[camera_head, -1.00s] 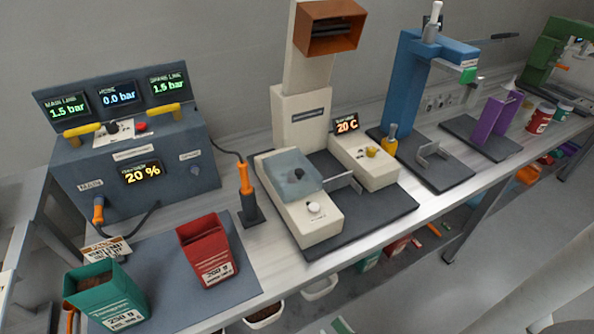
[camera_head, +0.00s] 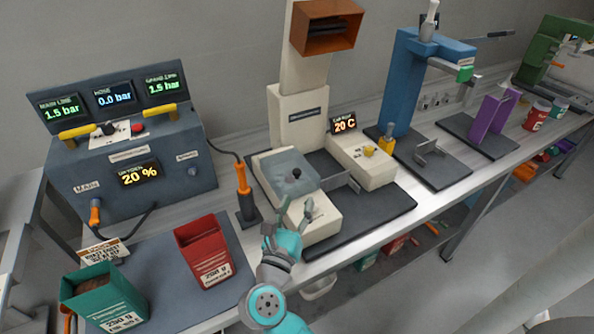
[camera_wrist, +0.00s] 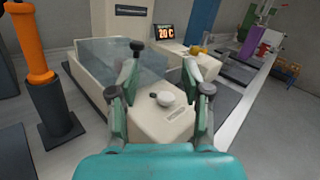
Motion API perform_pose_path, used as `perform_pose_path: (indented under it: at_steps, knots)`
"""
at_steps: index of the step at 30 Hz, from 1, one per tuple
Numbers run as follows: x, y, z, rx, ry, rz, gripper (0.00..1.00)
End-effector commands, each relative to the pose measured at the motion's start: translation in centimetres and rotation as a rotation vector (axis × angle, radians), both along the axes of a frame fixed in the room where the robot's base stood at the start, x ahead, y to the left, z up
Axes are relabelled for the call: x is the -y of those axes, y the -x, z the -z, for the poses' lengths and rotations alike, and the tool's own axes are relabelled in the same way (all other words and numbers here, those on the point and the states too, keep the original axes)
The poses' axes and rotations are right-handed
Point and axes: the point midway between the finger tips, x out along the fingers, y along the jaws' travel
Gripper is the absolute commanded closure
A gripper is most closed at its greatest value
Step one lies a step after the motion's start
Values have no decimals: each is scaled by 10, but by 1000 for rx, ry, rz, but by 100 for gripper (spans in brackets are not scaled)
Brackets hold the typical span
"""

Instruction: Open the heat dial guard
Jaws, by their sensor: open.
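The heat dial guard (camera_head: 276,165) looks like a grey see-through cover on the cream heater box (camera_head: 322,228). It lies closed, with a black knob (camera_head: 296,174) near its front right corner. In the wrist view, the guard (camera_wrist: 98,62) is ahead and left, and its knob (camera_wrist: 137,46) shows just beyond the left fingertip. My gripper (camera_head: 297,207) is open and empty above the front of the box. In the wrist view, the gripper (camera_wrist: 163,68) has its fingers spread, with a white dial (camera_wrist: 165,98) seen between them.
An orange-handled tool (camera_head: 242,178) stands upright just left of the box. A cream unit with a yellow knob (camera_head: 368,151) and a 20 C display (camera_head: 344,123) stand behind right. A red bin (camera_head: 204,252) and green bin (camera_head: 103,298) are at the left.

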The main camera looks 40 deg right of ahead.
Motion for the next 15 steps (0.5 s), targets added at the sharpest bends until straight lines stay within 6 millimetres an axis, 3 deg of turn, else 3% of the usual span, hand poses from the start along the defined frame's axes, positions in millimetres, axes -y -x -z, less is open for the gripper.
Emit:
perform_pose_path:
  at_steps: [4,10,15]
  knots:
    - [-4,-26,0,86,-153,-8,52]
    - [-3,-39,2,121,-226,-10,52]
    - [14,-48,2,121,-227,-8,52]
